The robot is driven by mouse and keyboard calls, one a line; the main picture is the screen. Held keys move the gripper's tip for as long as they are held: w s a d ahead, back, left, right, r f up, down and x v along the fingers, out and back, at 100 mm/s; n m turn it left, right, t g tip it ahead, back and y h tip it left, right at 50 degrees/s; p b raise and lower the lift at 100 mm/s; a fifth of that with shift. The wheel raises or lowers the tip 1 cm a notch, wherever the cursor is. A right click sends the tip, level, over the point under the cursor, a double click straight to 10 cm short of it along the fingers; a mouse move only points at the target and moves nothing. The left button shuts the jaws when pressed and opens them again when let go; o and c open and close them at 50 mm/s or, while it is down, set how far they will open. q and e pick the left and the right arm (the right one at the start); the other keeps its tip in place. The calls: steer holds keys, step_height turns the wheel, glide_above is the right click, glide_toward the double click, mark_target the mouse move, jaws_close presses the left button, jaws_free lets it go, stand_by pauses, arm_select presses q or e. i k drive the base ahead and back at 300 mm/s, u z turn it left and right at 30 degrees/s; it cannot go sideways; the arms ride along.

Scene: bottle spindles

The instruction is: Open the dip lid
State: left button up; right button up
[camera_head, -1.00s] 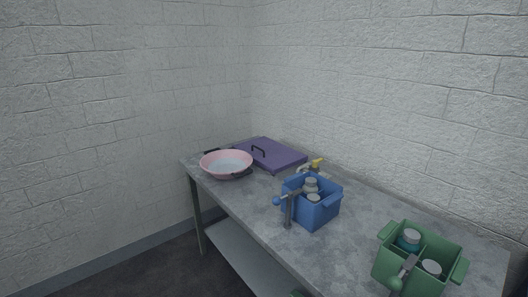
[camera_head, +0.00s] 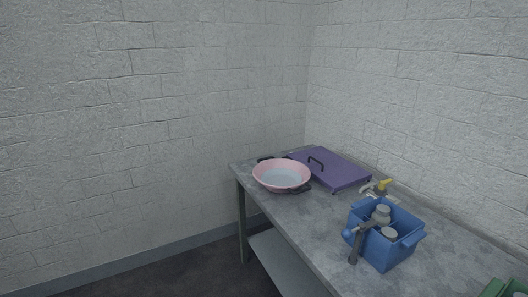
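The purple lid (camera_head: 331,168) lies flat at the back of the table, near the wall corner. A dark handle (camera_head: 316,162) stands up from its left part. The lid looks shut, and what is under it is hidden. Neither of my grippers shows in the head view.
A pink bowl (camera_head: 260,180) with dark handles stands in front of the lid, to its left. A blue crate (camera_head: 391,256) with bottles stands at the right. A yellow-topped item (camera_head: 384,185) lies behind it. A green crate (camera_head: 500,290) is cut off at the corner. Grey table (camera_head: 299,226) is bare between.

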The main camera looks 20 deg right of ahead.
mark_target(336, 173)
steer(key=u, duration=0.4)
steer(key=i, duration=1.6)
steer(key=z, duration=0.6)
